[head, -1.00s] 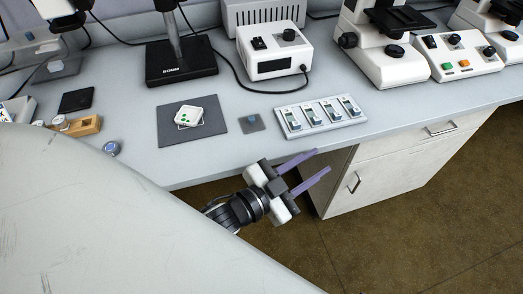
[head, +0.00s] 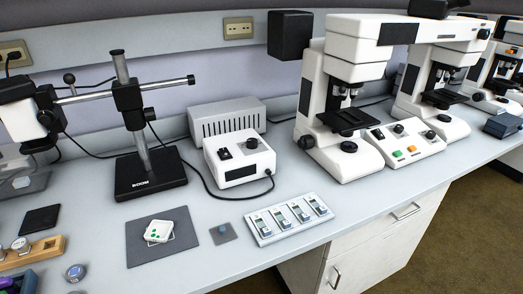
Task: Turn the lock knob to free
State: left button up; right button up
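A boom stand with a black base (head: 151,176) stands at the left of the bench. Its upright post carries a black clamp block (head: 128,96) and a horizontal bar (head: 170,84). A small dark round knob (head: 69,78) stands up above the bar left of the post. A white head (head: 27,112) hangs at the bar's left end. I cannot tell for sure which knob is the lock knob, or how it is turned. Neither of my grippers shows now.
A white control box (head: 240,160) stands right of the stand. A dark mat (head: 190,240) with a white piece, a four-slot white tray (head: 290,219) and a wooden block (head: 32,253) lie in front. Microscopes (head: 345,100) stand right. A purple thing (head: 20,279) at lower left is unclear.

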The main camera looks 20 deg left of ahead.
aim_at(149, 112)
jog(key=u, duration=3.8)
jog(key=k, duration=1.4)
jog(key=z, duration=1.65)
jog(key=i, duration=1)
jog(key=z, duration=0.05)
jog(key=k, duration=0.5)
jog(key=u, duration=0.1)
